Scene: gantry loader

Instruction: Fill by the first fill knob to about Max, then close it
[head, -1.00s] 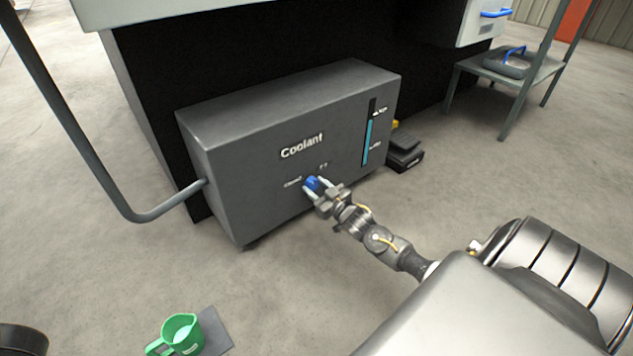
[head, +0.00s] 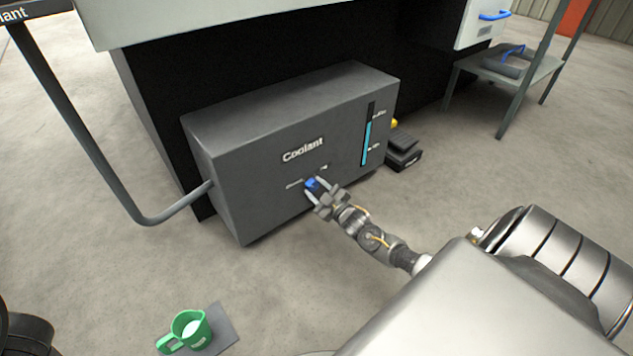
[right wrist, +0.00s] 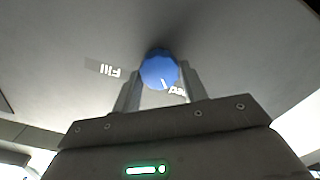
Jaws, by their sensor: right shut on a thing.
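The blue fill knob (head: 312,184) is on the front of the dark grey coolant tank (head: 250,180). My right gripper (head: 315,190) is shut on it, with a finger on either side. In the right wrist view, the knob (right wrist: 158,70) sits between the fingertips (right wrist: 160,78). Its white pointer line points down and slightly right, towards a partly hidden label; a "Fill" label is at its left. The tank's level gauge (head: 367,135) shows a cyan column reaching a little below the upper mark. My left gripper is not in view.
A green jug (head: 190,330) with pale contents stands on a grey mat (head: 224,335) on the floor. A bent pipe (head: 125,200) runs to the tank's left side. A black pedal (head: 404,155) is right of the tank, and a metal stand (head: 510,70) is behind.

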